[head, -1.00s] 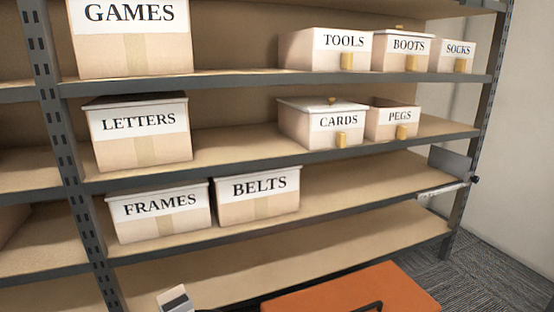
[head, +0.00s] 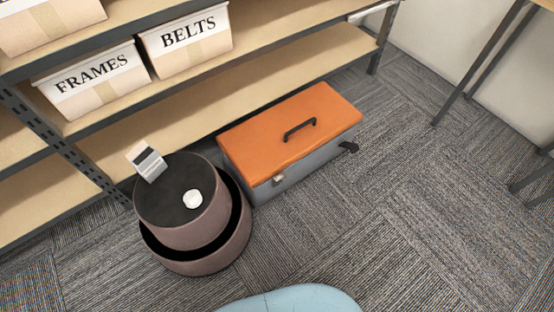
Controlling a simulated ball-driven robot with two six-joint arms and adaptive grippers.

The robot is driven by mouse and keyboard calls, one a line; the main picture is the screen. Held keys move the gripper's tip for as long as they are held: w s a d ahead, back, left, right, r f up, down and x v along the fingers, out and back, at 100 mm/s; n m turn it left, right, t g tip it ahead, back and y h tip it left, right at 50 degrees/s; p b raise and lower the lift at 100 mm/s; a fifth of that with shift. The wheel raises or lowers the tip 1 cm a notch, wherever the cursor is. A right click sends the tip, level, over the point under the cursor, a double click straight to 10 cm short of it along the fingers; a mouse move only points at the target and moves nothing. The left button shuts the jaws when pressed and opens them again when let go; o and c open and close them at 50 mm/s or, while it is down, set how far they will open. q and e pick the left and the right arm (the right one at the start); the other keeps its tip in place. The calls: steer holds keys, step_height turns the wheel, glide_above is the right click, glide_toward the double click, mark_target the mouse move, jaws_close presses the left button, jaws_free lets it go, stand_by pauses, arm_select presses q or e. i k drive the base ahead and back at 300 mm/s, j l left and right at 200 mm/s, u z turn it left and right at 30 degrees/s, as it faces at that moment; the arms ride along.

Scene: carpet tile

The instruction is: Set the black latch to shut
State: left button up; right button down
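A toolbox with an orange lid (head: 262,130) and grey sides stands on the carpet in front of the shelf, its lid down. The black latch (head: 348,147) is at the right end of its front side and sticks outward from the wall. A second, silvery latch (head: 278,180) is at the left end of the same side and looks to lie close against it. A black handle (head: 300,129) is on the lid. Neither of my grippers is in view.
A brown round step stool (head: 185,235) stands left of the toolbox, with a white round item (head: 192,198) and a small grey-and-white item (head: 147,161) on top. The shelf (head: 215,110) runs behind. Carpet (head: 400,210) is clear to the right and front.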

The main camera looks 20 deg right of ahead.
mark_target(354, 148)
steer(key=z, duration=1.25)
steer(key=u, duration=0.45)
steer(key=i+l+u, duration=0.2)
steer(key=l+u, duration=0.2)
steer(key=l, duration=0.25)
steer(key=i+l+u, duration=0.2)
steer(key=l, duration=0.15)
steer(key=l+u, duration=0.2)
steer(key=l, duration=0.15)
steer(key=i+l, duration=0.1)
steer(key=l, duration=0.45)
steer(key=i+l, duration=0.1)
steer(key=l, duration=0.4)
steer(key=i+l+u, duration=0.1)
steer(key=l, duration=0.95)
steer(key=i+u, duration=0.05)
